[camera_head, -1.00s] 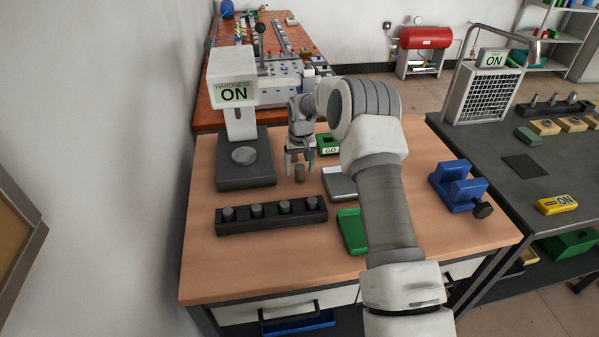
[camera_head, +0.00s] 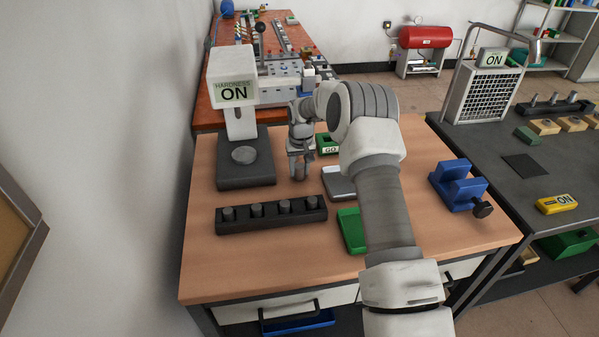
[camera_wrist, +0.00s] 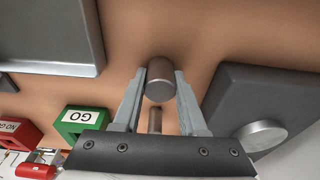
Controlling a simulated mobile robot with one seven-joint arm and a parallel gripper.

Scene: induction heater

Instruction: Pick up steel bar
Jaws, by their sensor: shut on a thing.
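The steel bar (camera_wrist: 160,80) is a short grey-brown cylinder, its round end face seen in the wrist view. In the head view it stands mostly hidden between the fingers. My gripper (camera_head: 299,172) is low over the wooden table, between the hardness tester base and the metal tray. In the wrist view my gripper (camera_wrist: 161,76) has one finger on each side of the bar and is shut on it. No clear gap between bar and table can be made out.
The hardness tester (camera_head: 245,172) is close on the left. A black rack (camera_head: 272,222) with several pegs lies in front. A metal tray (camera_head: 338,184), green tray (camera_head: 351,230) and green GO box (camera_head: 328,144) are on the right. A blue vise (camera_head: 458,186) stands farther right.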

